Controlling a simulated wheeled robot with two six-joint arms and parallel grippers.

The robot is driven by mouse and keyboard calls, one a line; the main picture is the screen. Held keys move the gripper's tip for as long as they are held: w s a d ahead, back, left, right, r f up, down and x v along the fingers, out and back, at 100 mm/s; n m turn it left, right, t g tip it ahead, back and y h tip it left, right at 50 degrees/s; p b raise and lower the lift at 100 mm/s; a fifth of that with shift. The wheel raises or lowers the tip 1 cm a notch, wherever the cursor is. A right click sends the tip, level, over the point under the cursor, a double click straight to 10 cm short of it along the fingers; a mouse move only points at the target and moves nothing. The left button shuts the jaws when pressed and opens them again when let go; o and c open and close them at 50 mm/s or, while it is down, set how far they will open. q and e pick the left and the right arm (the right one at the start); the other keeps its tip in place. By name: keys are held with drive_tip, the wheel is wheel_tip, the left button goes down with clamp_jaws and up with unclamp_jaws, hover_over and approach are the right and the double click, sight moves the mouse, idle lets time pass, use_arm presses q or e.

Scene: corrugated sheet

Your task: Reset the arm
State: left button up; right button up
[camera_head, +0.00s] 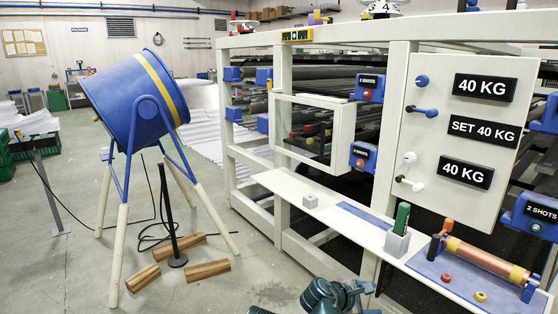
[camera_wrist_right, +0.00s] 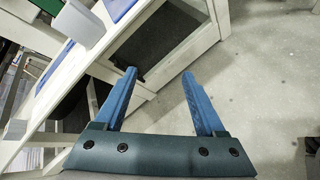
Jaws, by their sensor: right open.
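My right gripper (camera_head: 358,290) shows at the bottom of the head view, in front of the machine's shelf. In the right wrist view its two blue fingers (camera_wrist_right: 159,74) stand wide apart with nothing between them. Below and beyond the fingers are the white frame and the grey floor. My left gripper cannot be made out in the head view.
A white machine frame (camera_head: 283,150) with a shelf (camera_head: 328,210) stands close ahead. The shelf holds a green marker (camera_head: 402,218) in a grey block and a copper roller (camera_head: 487,261). A blue drum (camera_head: 135,100) stands on legs at left, with wooden blocks (camera_head: 208,270) on the floor.

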drive_tip(key=s+a+f+m+g+y, duration=0.2)
drive_tip(key=s+f+m+g+y, duration=0.1)
drive_tip(key=s+f+m+y, duration=0.4)
drive_tip(key=s+a+f+m+g+y, duration=0.1)
drive_tip(key=s+a+f+m, duration=0.1)
drive_tip(key=s+a, duration=0.5)
drive_tip(key=s+a+f+m+g+y, duration=0.1)
drive_tip(key=s+a+f+m+g, duration=0.15)
drive_tip(key=a, duration=0.75)
wheel_tip(320, 180, up, 33)
drive_tip(key=p, duration=3.2)
drive_tip(key=shift+s+a+t, duration=0.25)
drive_tip(key=shift+t, duration=0.1)
drive_tip(key=shift+f, duration=0.1)
